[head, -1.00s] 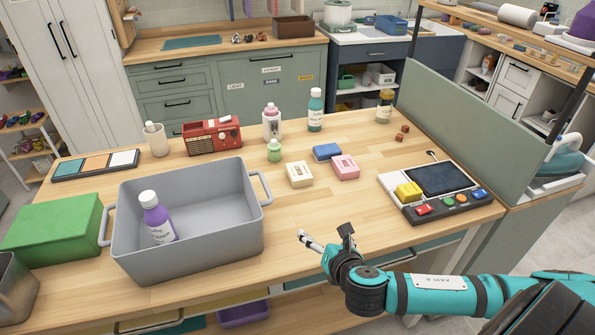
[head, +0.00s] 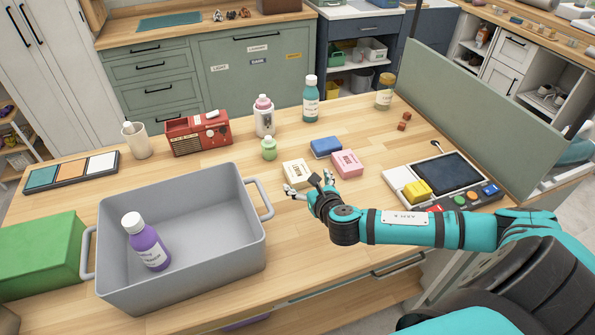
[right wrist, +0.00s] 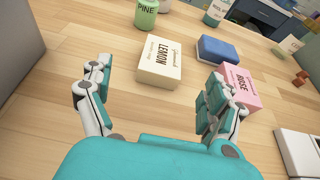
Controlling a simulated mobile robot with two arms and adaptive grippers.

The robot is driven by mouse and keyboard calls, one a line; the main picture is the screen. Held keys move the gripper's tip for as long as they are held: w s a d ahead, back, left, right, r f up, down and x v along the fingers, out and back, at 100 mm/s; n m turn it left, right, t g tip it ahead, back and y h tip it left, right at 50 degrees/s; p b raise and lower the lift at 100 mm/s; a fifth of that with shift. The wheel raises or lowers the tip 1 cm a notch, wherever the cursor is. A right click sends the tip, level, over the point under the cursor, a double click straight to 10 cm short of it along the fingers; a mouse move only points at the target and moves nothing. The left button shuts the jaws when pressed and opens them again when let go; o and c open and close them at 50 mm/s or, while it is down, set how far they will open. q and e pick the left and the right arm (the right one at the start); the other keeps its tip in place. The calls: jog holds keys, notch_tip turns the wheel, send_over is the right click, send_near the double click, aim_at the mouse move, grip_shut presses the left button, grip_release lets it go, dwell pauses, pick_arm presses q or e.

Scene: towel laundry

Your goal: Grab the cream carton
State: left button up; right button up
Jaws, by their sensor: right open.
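The cream carton (head: 297,172), a small box, lies flat on the wooden table to the right of the grey bin. In the right wrist view its face reads LEMON (right wrist: 161,62). My right gripper (head: 303,186) is open and empty, just on the near side of the carton. In the right wrist view the carton is ahead between the two spread fingers (right wrist: 157,82), not gripped. In the head view the gripper may hide a little of the carton's near edge. My left gripper is not in view.
A pink ROSE carton (head: 346,163) stands close on the right, near my right finger. A blue block (head: 325,147) lies behind, and a green PINE bottle (head: 269,149) behind left. The grey bin (head: 245,243) holds a purple bottle (head: 147,243). A console (head: 450,170) sits at right.

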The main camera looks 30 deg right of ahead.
aim_at(297, 169)
jog(key=x, duration=0.4)
jog(key=shift+p+x, duration=0.5)
jog(key=shift+x, duration=0.7)
jog(key=x, duration=0.3)
jog(key=shift+w+d+p, duration=0.2)
jog(key=shift+d+p, duration=0.1)
jog(key=shift+d, duration=0.05)
jog(key=shift+w+d+f, duration=0.1)
jog(key=shift+w+f, duration=0.1)
jog(key=shift+w, duration=0.1)
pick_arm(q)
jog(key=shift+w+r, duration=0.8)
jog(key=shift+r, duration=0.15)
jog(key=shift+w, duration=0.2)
pick_arm(e)
jog(key=shift+r, duration=0.1)
jog(key=c, duration=1.3)
